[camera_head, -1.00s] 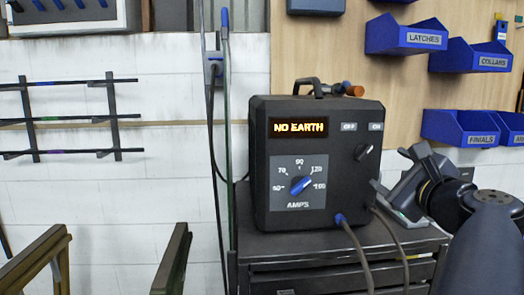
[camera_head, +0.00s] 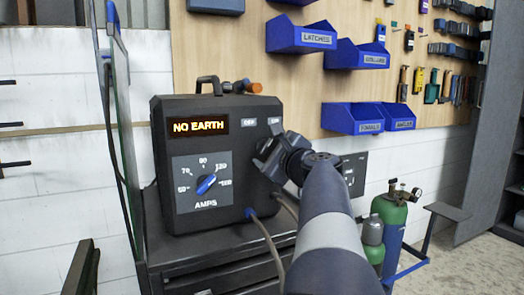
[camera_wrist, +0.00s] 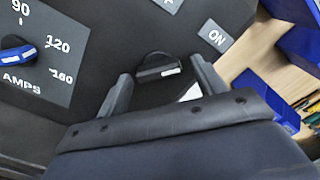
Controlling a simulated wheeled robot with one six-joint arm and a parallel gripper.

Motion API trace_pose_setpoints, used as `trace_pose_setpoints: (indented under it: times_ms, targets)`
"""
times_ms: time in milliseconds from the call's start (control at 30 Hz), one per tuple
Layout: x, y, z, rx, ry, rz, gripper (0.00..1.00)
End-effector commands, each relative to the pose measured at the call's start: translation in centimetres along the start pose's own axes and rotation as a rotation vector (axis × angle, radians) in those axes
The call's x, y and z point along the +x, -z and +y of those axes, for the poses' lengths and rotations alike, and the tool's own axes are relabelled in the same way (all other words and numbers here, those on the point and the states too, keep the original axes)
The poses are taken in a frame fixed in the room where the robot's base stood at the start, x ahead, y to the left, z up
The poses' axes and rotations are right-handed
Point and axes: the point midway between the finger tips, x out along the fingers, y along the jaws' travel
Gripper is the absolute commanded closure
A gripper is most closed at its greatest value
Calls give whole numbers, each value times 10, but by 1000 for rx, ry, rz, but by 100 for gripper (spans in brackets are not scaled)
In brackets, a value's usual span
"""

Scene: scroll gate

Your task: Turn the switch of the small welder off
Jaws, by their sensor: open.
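The small welder is a black box (camera_head: 160,130) on a dark cabinet, with a lit "NO EARTH" display (camera_head: 199,126). Its switch is a dark round knob (camera_wrist: 157,66) in the wrist view, with a white mark at its right end, on the side of the "ON" label (camera_wrist: 216,38). The "OFF" label (camera_wrist: 171,3) is cut by the top edge. My gripper (camera_wrist: 160,71) is open, with one finger on each side of the knob. I cannot tell whether they touch it. In the head view my gripper (camera_head: 267,152) covers most of the switch.
The blue-pointed amps dial (camera_head: 205,184) is left of the switch. Cables (camera_head: 266,240) hang from the welder's lower front. Blue labelled bins (camera_head: 302,37) hang on the wooden board. Gas cylinders (camera_head: 390,222) stand at the right. The dark cabinet top (camera_head: 190,242) extends below the welder.

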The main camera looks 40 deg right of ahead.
Motion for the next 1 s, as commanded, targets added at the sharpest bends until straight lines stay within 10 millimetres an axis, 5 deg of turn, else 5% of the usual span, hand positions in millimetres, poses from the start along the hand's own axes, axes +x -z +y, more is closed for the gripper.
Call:
trace_pose_setpoints:
  times_ms: [600,1000]
  targets:
    - [0,0,0,0,-1,0,79]
    - [0,1,1,-84,0,-1,79]
